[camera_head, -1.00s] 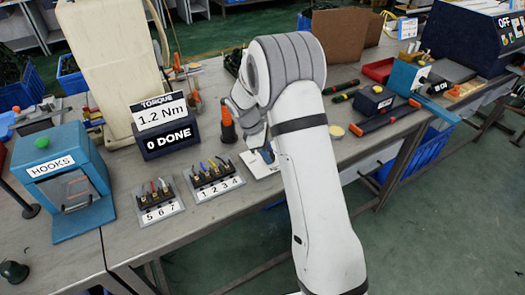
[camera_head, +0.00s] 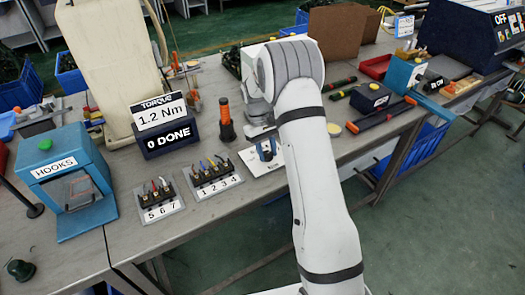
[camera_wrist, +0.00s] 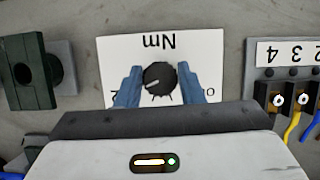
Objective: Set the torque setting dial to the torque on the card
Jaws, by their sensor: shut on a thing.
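The card (camera_head: 160,110) in the head view reads "TORQUE 1.2 Nm" and stands on a dark display reading "0 DONE". The torque dial (camera_wrist: 159,77) is a round black knob with a pale pointer mark, on a white plate (camera_wrist: 115,50) lettered "Nm", upside down in the wrist view. The pointer aims left and slightly down there. My gripper (camera_wrist: 158,82) has its two blue fingers on either side of the knob and is shut on it. In the head view the gripper (camera_head: 267,150) is over the white plate, and the knob is hard to make out. Most scale numbers are hidden by the fingers.
The terminal block (camera_head: 215,178) numbered 1 to 4, with coloured wires, sits close beside the plate. Another block (camera_head: 160,202) numbered 5 to 7 lies further left. An orange-and-black tool (camera_head: 226,122) stands upright behind the plate. A dark green block (camera_wrist: 30,72) is beside the plate.

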